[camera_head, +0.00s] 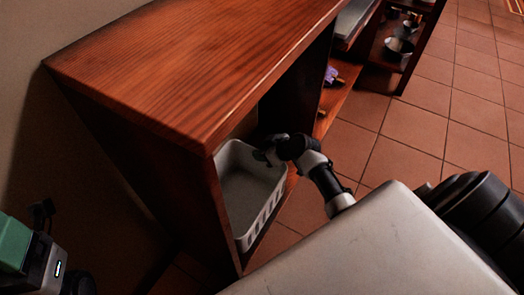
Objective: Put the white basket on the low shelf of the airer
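The white basket (240,200) is an open, slotted bin. It stands at the near end of a low compartment in the dark wooden unit, and its inside looks empty. My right gripper (266,156) is at the basket's far right rim, with my arm reaching in from the right. The fingertips are small and dark against the rim, so I cannot tell whether they are closed on it. No airer can be made out in this view.
The wooden unit's broad top (190,60) is bare. Further shelves at the back hold a purple item (330,75) and metal bowls (399,46). Open tiled floor (440,110) lies to the right.

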